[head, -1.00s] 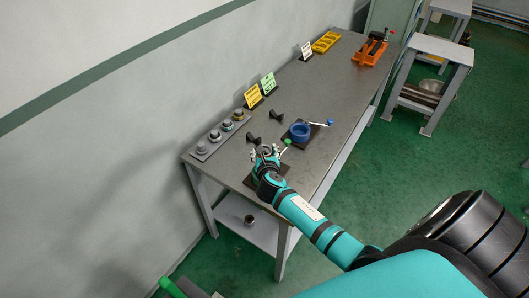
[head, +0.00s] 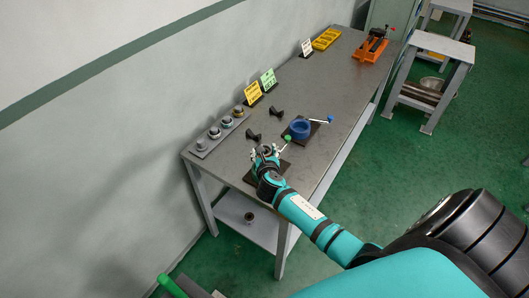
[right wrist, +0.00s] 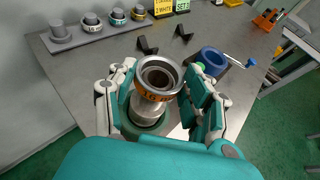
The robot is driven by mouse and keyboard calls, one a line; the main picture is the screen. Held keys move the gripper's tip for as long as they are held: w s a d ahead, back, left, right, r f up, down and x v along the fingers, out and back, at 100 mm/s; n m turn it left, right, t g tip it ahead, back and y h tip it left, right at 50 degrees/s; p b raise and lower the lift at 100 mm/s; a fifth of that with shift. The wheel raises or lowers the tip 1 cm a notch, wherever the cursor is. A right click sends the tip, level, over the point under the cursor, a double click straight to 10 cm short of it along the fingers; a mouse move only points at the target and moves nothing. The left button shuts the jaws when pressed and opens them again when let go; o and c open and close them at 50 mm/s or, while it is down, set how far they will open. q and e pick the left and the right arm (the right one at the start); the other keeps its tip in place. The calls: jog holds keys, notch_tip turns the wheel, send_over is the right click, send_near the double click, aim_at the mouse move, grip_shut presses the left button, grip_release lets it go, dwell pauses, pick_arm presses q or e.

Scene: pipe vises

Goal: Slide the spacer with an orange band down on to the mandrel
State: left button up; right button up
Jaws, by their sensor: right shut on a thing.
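The spacer with an orange band (right wrist: 156,92) is a grey metal ring with a wide rim and a dark bore. It sits between the fingers of my right gripper (right wrist: 163,92), which is shut on it. Directly below is a pale metal cylinder (right wrist: 146,109), apparently the mandrel, standing in a green-bodied vise (right wrist: 146,129). The spacer hides its top, so I cannot tell whether it enters the bore. In the head view my right gripper (head: 266,152) is over the near vise, by its green-knobbed handle (head: 287,139). My left gripper is not in view.
A blue vise (head: 300,129) with a handle stands just beyond, near black blocks (head: 253,136). A grey rack (right wrist: 80,46) holds several banded rings at the wall side. Signs (head: 253,93) stand behind. The middle of the bench (head: 325,85) is clear.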

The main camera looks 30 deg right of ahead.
jog(key=shift+f+b, duration=1.8)
jog(key=shift+f, duration=0.7)
jog(key=o, duration=1.1)
jog(key=shift+s+a+r, duration=0.1)
jog(key=shift+s, duration=0.1)
jog(key=v, duration=1.1)
jog(key=shift+s+a+r, duration=0.1)
jog(key=shift+s+a, duration=0.05)
jog(key=shift+s, duration=0.1)
